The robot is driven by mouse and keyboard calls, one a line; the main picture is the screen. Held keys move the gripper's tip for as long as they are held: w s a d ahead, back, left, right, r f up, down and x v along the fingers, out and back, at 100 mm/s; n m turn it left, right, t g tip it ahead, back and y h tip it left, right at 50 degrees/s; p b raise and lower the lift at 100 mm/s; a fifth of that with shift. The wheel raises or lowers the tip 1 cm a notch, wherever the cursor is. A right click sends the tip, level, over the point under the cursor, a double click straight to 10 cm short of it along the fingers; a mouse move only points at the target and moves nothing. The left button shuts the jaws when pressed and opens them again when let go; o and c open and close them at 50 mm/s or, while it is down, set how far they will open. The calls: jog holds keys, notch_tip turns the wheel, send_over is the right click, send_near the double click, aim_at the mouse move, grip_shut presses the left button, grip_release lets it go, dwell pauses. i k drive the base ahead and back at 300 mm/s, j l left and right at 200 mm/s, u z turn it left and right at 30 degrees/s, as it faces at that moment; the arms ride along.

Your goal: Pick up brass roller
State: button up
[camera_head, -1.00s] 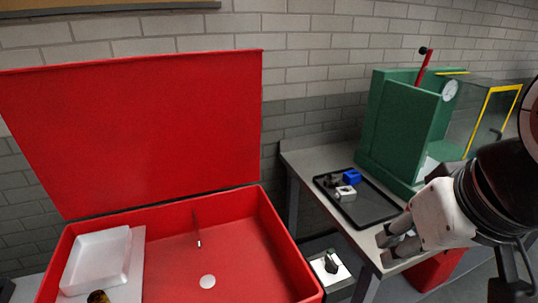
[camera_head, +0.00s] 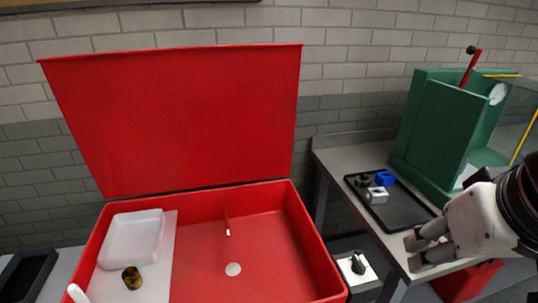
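The brass roller (camera_head: 132,277) is a short dark-gold cylinder. It rests on the white board (camera_head: 160,262) inside the left part of the red open-lidded bin (camera_head: 258,253), just in front of a white tray (camera_head: 133,238). My gripper (camera_head: 412,254) is at the right, over the front edge of the grey bench, well away from the roller. Its two grey fingers point left and show a gap between them, with nothing held.
The raised red lid (camera_head: 185,120) stands behind the bin. On the grey bench (camera_head: 345,157), a black tray (camera_head: 405,211) holds a blue block (camera_head: 385,178) and grey metal parts. A green press (camera_head: 440,125) stands behind. A dark tray (camera_head: 27,275) lies at far left.

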aim_at(130, 276)
jog(key=u, duration=1.5)
jog(key=i+j+z, duration=0.35)
jog(key=j, duration=0.3)
jog(key=i, duration=0.05)
